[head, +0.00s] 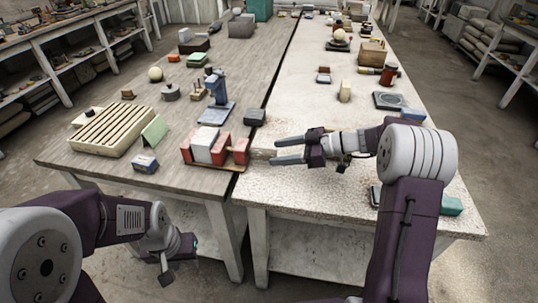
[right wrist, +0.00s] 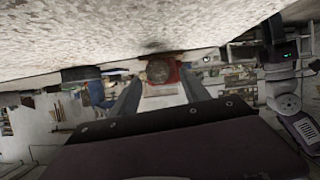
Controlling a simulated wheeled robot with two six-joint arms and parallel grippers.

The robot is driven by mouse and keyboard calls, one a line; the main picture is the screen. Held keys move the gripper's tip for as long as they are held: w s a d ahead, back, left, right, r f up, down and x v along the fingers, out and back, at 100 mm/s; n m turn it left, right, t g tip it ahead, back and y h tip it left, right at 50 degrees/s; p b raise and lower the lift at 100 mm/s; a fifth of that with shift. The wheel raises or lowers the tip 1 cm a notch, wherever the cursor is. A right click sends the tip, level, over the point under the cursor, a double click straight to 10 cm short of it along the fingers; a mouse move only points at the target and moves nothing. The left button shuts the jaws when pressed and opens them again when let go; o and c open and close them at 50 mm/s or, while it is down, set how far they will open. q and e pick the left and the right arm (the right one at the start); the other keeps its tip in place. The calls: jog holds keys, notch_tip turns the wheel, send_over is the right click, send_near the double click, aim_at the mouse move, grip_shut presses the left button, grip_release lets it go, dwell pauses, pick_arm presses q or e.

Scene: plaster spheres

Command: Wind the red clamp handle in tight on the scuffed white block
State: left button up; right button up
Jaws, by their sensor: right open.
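The clamp has red jaws (head: 222,150) and stands at the right edge of the wooden table. The white block (head: 204,142) sits between its red parts. A grey-brown round-ended handle (head: 262,153) sticks out on the clamp's right side; its end does not look red. My right gripper (head: 274,150) is open, its fingers pointing at the handle's end. In the right wrist view the round end (right wrist: 159,70) shows between the fingertips, with red behind it. Whether the fingers touch it I cannot tell. My left gripper (head: 176,262) hangs low in front of the wooden table, away from the clamp.
The pale table is mostly clear near my right gripper.

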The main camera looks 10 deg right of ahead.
aim_at(270, 152)
jog(key=x, duration=0.4)
jog(key=shift+d, duration=0.1)
grip_shut()
jog(key=shift+w+m+g, duration=0.1)
jog(key=shift+m+g, duration=0.2)
jog(key=shift+m, duration=0.1)
jog(key=shift+m+g+y, duration=0.3)
jog(key=shift+m, duration=0.2)
jog(key=shift+w+m+g+y, duration=0.1)
jog(key=shift+m+g+y, duration=0.2)
jog(key=shift+m+g, duration=0.75)
